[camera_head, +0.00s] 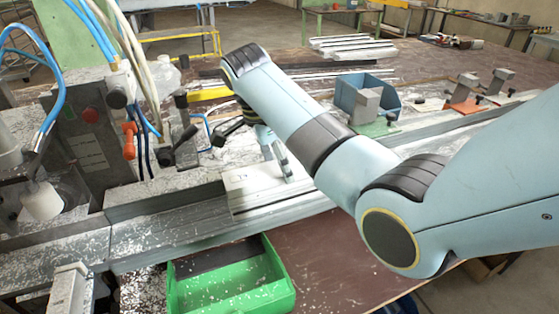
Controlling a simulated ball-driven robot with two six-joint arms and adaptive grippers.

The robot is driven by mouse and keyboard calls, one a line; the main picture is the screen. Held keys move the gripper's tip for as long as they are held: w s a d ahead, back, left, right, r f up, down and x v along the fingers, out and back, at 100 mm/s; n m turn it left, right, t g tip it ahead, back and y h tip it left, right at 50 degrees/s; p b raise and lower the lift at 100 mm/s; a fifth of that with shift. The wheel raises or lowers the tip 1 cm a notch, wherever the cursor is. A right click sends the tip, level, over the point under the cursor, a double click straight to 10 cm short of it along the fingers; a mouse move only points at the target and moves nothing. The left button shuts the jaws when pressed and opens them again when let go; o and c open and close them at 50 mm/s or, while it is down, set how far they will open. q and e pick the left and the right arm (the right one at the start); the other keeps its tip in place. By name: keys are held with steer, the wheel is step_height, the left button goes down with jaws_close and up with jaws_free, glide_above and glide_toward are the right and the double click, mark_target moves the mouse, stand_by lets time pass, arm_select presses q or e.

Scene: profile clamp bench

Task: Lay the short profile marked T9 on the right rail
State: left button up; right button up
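My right gripper (277,162) hangs from my arm over the bench, fingers pointing down at a pale, flat-topped piece (246,190). The fingertips are close to its top; I cannot tell whether they touch it or whether the fingers are open or shut. The pale piece lies along the long grey rails (285,212) of the bench. No T9 mark is legible on it, so I cannot tell whether it is the short profile. My forearm hides part of the rails to the right. My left gripper is not in view.
A green bin (230,295) stands at the front, below the rails. A blue bin (367,93) stands behind my arm. Machine parts with hoses and an orange-handled valve (129,140) crowd the left. Long light profiles (352,46) lie at the back. Chips litter the bench.

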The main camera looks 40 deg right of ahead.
steer(key=shift+w+a+r, duration=0.1)
steer(key=shift+a+r, duration=0.05)
steer(key=shift+r, duration=0.35)
steer(key=v, duration=0.3)
steer(key=shift+r, duration=0.25)
steer(key=p+v, duration=0.5)
steer(key=v, duration=0.2)
steer(key=shift+a+r+p, duration=0.15)
steer(key=shift+r+p, duration=0.2)
steer(key=shift+p, duration=0.05)
